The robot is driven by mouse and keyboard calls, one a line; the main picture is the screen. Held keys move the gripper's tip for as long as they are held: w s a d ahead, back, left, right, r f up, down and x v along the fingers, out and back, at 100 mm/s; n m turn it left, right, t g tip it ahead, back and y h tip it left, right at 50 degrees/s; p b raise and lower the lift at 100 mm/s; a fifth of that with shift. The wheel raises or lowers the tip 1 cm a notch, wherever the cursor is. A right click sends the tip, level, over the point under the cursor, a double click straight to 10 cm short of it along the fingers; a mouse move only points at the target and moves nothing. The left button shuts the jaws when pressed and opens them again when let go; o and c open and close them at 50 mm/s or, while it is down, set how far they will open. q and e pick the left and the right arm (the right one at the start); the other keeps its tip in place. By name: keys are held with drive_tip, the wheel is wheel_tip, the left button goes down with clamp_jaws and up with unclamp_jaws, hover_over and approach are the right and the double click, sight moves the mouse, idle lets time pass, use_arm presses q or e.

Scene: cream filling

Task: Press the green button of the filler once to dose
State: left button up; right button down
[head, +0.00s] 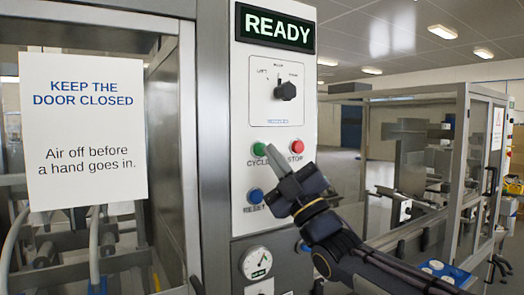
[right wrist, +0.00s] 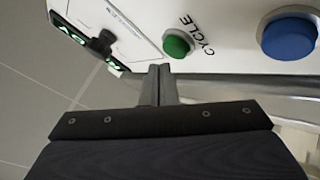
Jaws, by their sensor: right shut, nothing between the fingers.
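The green button (head: 259,149), labelled CYCLE, is on the white filler panel (head: 240,100). The display (head: 275,28) reads READY. My right gripper (head: 271,152) is shut and empty, its fingertips just right of and below the green button in the head view. In the right wrist view the closed fingertips (right wrist: 160,68) lie just below and left of the green button (right wrist: 177,45), with a small gap in the picture. The whole green cap shows there. Contact is not visible. My left gripper is not in view.
The red STOP button (head: 297,146) is close right of the green one. The blue RESET button (head: 256,196) is below, beside my gripper. A black selector knob (head: 285,91) is above, and a pressure gauge (head: 257,262) is lower down. A door with a warning sign (head: 85,130) stands left.

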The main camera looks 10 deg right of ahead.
idle(0.8)
drive_tip(key=shift+w+a, duration=0.15)
drive_tip(key=shift+w, duration=0.25)
drive_tip(key=shift+w+a, duration=0.15)
drive_tip(key=shift+w, duration=0.3)
idle(0.7)
drive_tip(key=shift+b, duration=0.3)
drive_tip(key=shift+s+d+b, duration=0.3)
drive_tip(key=shift+s+b, duration=0.45)
drive_tip(key=shift+s, duration=0.1)
drive_tip(key=shift+s, duration=0.1)
